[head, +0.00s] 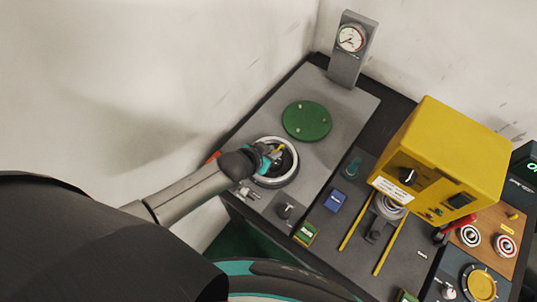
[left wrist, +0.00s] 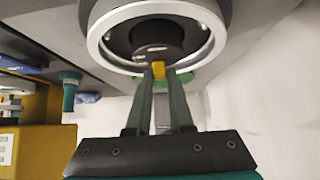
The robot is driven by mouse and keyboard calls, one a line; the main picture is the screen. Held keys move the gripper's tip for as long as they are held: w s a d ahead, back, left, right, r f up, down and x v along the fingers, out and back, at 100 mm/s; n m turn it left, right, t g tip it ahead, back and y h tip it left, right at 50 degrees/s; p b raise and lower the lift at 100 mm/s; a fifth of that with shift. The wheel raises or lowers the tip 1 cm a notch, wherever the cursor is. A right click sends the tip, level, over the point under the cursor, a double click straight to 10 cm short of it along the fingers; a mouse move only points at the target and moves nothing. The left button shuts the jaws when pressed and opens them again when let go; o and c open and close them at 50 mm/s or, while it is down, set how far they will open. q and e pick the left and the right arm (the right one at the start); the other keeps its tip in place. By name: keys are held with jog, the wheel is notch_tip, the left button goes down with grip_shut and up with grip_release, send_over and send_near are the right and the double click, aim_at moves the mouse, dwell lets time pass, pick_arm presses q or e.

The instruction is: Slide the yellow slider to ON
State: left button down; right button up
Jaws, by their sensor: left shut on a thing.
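My left gripper (head: 273,154) reaches into a round, pale-rimmed ring housing (head: 293,174) on the grey bench top. In the left wrist view, my left gripper (left wrist: 159,77) is shut on a small yellow piece (left wrist: 158,70) in front of the housing's dark centre. The yellow piece also shows in the head view (head: 278,149). I cannot tell whether it is the yellow slider. Another small yellow part (head: 512,216) sits on the orange-brown panel at the right. I see no readable ON mark. My right gripper is not in view.
A green disc (head: 306,121) lies behind the ring housing, with a dial gauge (head: 351,39) beyond. A large yellow machine box (head: 450,150) stands at the right. A blue block (head: 335,201) and yellow rails (head: 391,247) are in front. A wall stands at the left and back.

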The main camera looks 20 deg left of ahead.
pick_arm(q)
jog(key=shift+w, duration=0.1)
jog(key=c, duration=0.8)
grip_release()
jog(key=p+v, duration=0.3)
jog(key=v, duration=1.2)
